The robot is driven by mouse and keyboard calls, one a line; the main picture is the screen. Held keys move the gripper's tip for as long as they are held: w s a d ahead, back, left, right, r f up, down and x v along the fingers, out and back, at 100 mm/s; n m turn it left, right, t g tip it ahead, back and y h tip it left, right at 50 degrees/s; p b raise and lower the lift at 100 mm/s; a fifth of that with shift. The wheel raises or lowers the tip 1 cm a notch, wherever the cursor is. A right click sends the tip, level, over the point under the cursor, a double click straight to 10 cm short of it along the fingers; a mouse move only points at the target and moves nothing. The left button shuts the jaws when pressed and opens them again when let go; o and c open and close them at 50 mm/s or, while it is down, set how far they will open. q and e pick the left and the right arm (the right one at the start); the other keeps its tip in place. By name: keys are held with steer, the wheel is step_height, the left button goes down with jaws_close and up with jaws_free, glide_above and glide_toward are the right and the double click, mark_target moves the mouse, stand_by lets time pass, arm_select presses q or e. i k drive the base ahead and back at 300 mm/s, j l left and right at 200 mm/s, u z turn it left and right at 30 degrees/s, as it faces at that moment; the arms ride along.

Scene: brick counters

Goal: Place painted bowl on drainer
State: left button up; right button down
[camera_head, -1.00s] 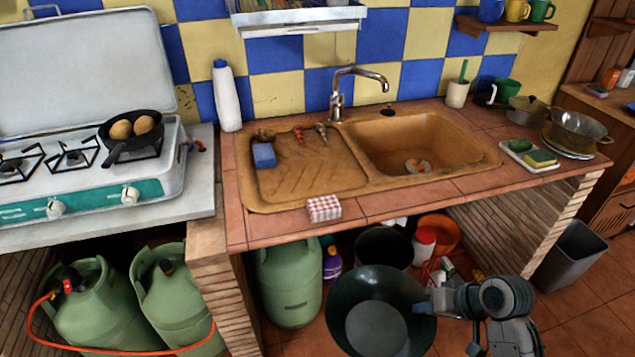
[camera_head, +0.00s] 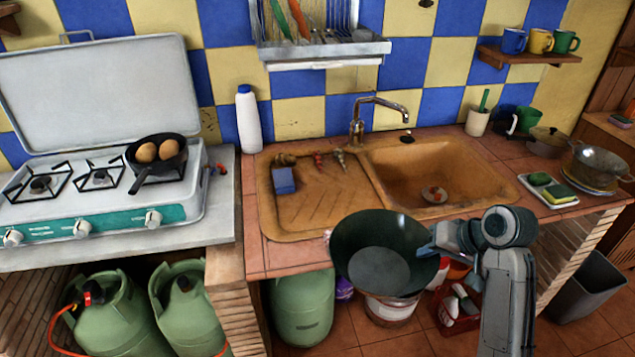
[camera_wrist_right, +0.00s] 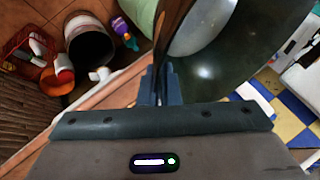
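The painted bowl (camera_head: 375,240), dark green with a paler round base inside, is held in front of the counter's front edge, open side facing the camera. My right gripper (camera_head: 426,247) is shut on its right rim. In the right wrist view the fingers (camera_wrist_right: 160,88) pinch the rim of the bowl (camera_wrist_right: 232,60). The brown sink's ridged drainer (camera_head: 322,212) lies behind and left of the bowl, with a blue sponge (camera_head: 284,180) on it. A dish rack (camera_head: 325,50) hangs on the wall above. My left gripper is not in view.
A tap (camera_head: 358,118) stands behind the sink basin (camera_head: 425,165). A white bottle (camera_head: 249,120) stands left of the sink. A stove with a pan of eggs (camera_head: 158,152) is further left. The bowl hides part of the counter edge. Gas bottles (camera_head: 303,305) stand below.

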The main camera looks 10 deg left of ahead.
mark_target(335, 200)
steer(key=i+j, duration=0.2)
steer(key=j, duration=0.15)
steer(key=i+j, duration=0.15)
steer(key=j, duration=0.2)
steer(key=i+j, duration=0.2)
steer(key=j, duration=0.2)
